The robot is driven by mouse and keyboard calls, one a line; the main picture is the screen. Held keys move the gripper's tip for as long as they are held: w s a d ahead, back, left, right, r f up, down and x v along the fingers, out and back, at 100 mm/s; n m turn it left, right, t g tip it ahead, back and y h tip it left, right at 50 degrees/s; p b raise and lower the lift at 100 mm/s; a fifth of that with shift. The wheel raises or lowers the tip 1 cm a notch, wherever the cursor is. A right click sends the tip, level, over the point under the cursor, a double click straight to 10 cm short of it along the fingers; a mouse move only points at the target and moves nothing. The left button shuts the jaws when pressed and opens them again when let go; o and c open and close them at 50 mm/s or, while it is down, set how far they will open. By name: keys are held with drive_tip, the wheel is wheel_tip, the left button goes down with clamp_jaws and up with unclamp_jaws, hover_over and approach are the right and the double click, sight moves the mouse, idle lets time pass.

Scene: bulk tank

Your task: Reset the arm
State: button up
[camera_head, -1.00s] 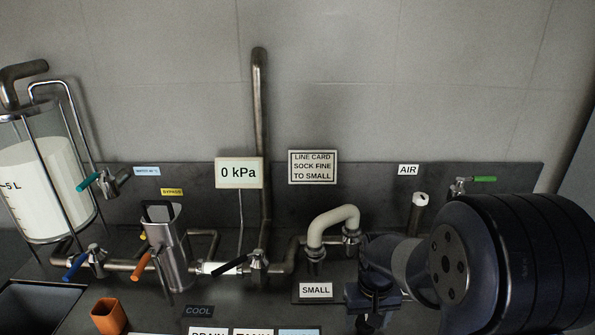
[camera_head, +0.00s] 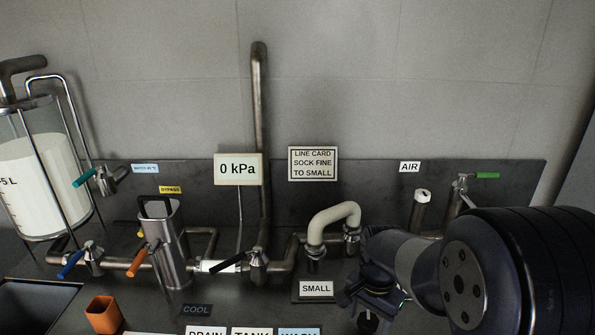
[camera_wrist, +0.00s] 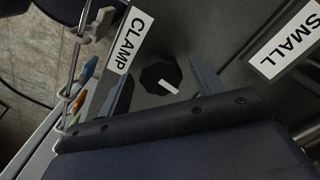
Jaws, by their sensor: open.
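My gripper (camera_head: 372,305) is at the lower right of the head view, low over the bench to the right of the SMALL label (camera_head: 316,288). In the wrist view, its two fingers (camera_wrist: 163,88) stand apart with a black knob (camera_wrist: 161,75) showing between them. The knob has a white mark and sits beside the CLAMP label (camera_wrist: 130,40). It also shows in the head view (camera_head: 368,322), just below the gripper. I cannot tell how far the fingers are from the knob. Nothing is held.
A cream U-shaped pipe (camera_head: 333,220) rises close left of my arm. A green-handled air valve (camera_head: 486,176) stands behind it. A steel filter housing (camera_head: 170,250), coloured valve handles and a milk tank (camera_head: 42,180) fill the left. An orange cup (camera_head: 104,314) stands at the front left.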

wheel_tip(320, 180, up, 8)
drive_tip(key=shift+f+p, duration=0.2)
drive_tip(key=shift+p, duration=0.3)
